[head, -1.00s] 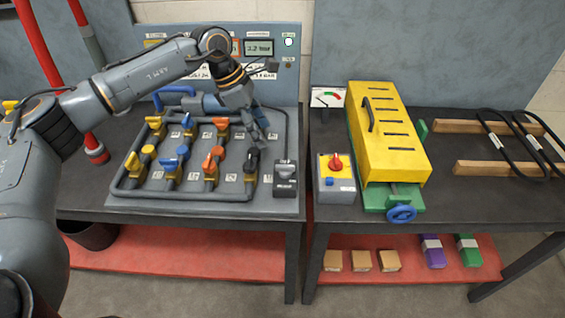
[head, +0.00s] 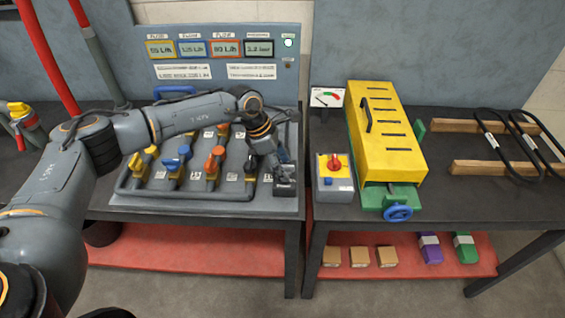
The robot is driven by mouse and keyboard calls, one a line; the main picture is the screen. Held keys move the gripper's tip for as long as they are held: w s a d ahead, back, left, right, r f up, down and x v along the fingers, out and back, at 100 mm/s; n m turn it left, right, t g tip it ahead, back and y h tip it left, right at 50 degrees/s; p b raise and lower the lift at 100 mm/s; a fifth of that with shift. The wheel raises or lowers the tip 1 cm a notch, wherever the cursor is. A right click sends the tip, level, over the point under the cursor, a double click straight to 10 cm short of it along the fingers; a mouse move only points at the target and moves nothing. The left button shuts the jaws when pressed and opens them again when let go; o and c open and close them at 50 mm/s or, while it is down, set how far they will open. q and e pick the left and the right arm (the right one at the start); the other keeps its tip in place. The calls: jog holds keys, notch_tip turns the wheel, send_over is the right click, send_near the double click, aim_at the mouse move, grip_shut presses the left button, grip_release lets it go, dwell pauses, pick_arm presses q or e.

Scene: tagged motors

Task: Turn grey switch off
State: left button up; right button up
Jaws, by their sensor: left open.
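The grey switch (head: 285,189) is a small dark grey box at the right front corner of the grey valve panel (head: 200,207). My left gripper (head: 283,166) is open at the top of this box, pointing down and to the right. Its fingers cover the upper part of the switch, so the switch's position is hidden. I cannot tell whether the fingers touch it. My right gripper is not in view.
Left of the switch are a black valve handle (head: 250,164) and several yellow, blue and orange valve handles. On the right table stand a control box with a red knob (head: 334,163) and a yellow slotted cover (head: 388,140). A gap separates the two tables.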

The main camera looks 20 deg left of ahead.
pick_arm(q)
jog(key=c, duration=1.1)
jog(key=shift+c, duration=0.2)
